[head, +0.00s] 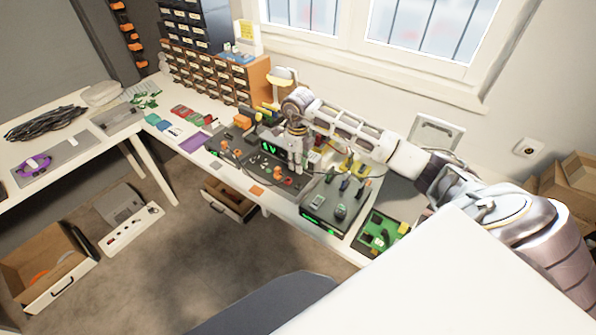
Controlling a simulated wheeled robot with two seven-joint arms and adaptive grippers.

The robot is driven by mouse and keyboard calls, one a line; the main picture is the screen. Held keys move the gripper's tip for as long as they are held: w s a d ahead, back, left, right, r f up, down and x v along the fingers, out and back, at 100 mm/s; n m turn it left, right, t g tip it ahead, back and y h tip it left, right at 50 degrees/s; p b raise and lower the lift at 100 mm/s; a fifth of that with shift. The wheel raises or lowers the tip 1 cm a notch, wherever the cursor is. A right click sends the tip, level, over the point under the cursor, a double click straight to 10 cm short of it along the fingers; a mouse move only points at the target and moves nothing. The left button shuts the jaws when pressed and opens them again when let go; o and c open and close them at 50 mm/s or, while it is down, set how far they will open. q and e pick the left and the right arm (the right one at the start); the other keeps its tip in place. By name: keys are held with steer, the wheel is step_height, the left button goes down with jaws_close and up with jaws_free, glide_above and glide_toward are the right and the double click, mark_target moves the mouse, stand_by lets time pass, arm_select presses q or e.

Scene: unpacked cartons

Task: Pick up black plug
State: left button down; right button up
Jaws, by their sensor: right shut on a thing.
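My right gripper (296,163) points straight down at the right part of a dark panel (262,172) with a green lit display. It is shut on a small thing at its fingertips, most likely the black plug. The plug is too small and too hidden by the fingers to make out. I cannot tell whether it is still touching the panel. Small red and dark parts sit on the panel close to the fingertips. My left gripper is not in view.
Right of the panel stands a grey box (335,205) with colored knobs, then a green circuit board (380,232). Drawer cabinets (215,75) stand at the back left. An open drawer (230,200) hangs below the bench. A side table (85,150) is at left.

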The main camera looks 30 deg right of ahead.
arm_select(q)
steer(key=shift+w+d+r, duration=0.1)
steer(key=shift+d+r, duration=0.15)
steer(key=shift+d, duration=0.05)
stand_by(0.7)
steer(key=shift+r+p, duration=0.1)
steer(key=shift+p, duration=0.25)
